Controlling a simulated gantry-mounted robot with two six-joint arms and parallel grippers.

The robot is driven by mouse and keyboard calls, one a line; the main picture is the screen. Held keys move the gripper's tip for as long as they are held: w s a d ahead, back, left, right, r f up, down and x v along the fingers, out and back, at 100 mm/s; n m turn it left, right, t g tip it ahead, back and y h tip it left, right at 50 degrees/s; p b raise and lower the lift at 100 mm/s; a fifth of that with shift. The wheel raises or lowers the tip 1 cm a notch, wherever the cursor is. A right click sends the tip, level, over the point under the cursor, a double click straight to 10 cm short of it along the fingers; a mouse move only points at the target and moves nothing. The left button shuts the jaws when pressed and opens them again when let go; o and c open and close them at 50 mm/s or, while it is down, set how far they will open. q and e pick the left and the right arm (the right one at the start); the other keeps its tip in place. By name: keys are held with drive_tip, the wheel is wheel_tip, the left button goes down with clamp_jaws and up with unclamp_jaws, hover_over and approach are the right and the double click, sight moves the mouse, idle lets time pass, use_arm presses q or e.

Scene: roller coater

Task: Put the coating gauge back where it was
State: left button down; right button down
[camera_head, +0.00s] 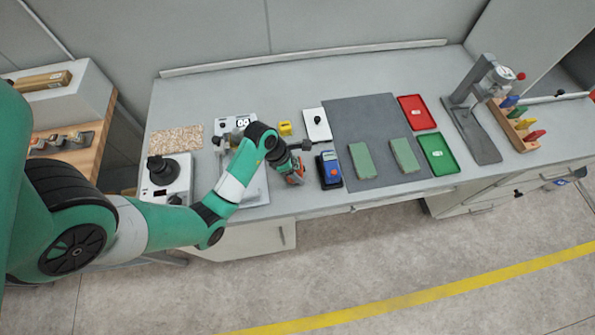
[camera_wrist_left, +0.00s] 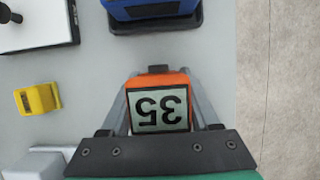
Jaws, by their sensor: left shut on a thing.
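My left gripper (camera_head: 294,172) is shut on an orange device with a grey display, which I take to be the coating gauge (camera_wrist_left: 160,112). The display reads 35, upside down in the left wrist view. In the head view the gauge is mostly hidden by the gripper, with a bit of orange showing near the bench's front edge. A blue device (camera_head: 330,168) in a black holder (camera_wrist_left: 155,24) lies just right of the gripper, apart from the held gauge. My right gripper is not in view.
A yellow block (camera_head: 285,128) and a white plate with a black knob (camera_head: 316,124) lie behind the gripper. A grey mat (camera_head: 372,120) bears two green panels (camera_head: 361,161). Red (camera_head: 416,113) and green (camera_head: 437,153) trays and a gauge stand (camera_head: 478,130) are farther right.

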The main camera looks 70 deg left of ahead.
use_arm(q)
drive_tip(key=shift+r, duration=0.1)
drive_tip(key=shift+c, duration=0.6)
unclamp_jaws()
drive_tip(key=shift+r, duration=0.2)
drive_tip(key=p+v, duration=0.5)
drive_tip(key=v, duration=0.6)
drive_tip(key=shift+s+r, duration=0.2)
drive_tip(key=shift+r, duration=0.05)
